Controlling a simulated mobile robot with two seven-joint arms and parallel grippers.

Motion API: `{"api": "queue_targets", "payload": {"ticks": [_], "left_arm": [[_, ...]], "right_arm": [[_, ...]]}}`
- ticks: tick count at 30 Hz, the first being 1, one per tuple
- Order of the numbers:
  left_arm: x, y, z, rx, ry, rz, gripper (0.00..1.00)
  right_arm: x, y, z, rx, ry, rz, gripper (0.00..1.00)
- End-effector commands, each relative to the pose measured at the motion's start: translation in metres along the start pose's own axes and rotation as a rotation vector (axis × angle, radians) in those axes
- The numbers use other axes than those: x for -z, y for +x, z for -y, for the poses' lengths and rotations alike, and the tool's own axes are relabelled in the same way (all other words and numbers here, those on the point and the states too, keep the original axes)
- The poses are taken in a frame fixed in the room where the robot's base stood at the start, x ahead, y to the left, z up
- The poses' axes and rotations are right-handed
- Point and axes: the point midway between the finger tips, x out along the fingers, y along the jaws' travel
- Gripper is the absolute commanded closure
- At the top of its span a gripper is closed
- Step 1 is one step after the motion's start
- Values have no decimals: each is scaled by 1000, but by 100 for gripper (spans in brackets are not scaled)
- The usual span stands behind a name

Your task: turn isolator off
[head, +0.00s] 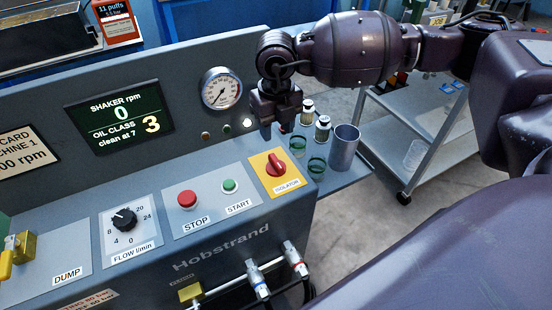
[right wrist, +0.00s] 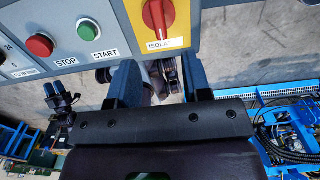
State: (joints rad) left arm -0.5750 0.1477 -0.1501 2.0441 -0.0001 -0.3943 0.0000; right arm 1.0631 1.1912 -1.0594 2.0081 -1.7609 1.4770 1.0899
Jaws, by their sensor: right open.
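The isolator is a red rotary knob (head: 275,163) on a yellow plate (head: 291,182), at the right end of the grey machine's sloping panel. In the right wrist view the red knob (right wrist: 157,16) is at the top, its raised grip running roughly up and down the picture. My right gripper (head: 276,124) is above and behind the isolator plate, apart from the knob. Its two fingers (right wrist: 161,82) are spread and empty, with the knob beyond their tips in the wrist view.
Beside the isolator are the green START button (head: 230,186), red STOP button (head: 187,199) and black FLOW knob (head: 124,219). Green glasses (head: 316,168), small jars (head: 322,128) and a metal cup (head: 344,148) stand close right of my gripper. The display (head: 119,113) reads 0 rpm.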

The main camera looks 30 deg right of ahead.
Motion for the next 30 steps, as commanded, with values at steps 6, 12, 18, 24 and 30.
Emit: {"api": "queue_targets", "payload": {"ticks": [6,12,18,24,30], "left_arm": [[-7,2,-1,-1,0,10,57],[-10,5,-2,-3,1,16,57],[-5,8,-3,-6,2,4,57],[-2,10,-4,-7,3,-2,57],[-4,10,-3,-7,3,1,57]], "right_arm": [[1,31,-1,-1,-1,-7,55],[2,67,-1,-2,0,-9,55],[1,93,-1,-4,-1,-7,55],[1,104,-1,-4,-1,-5,55],[1,105,-1,-4,-1,-4,55]]}}
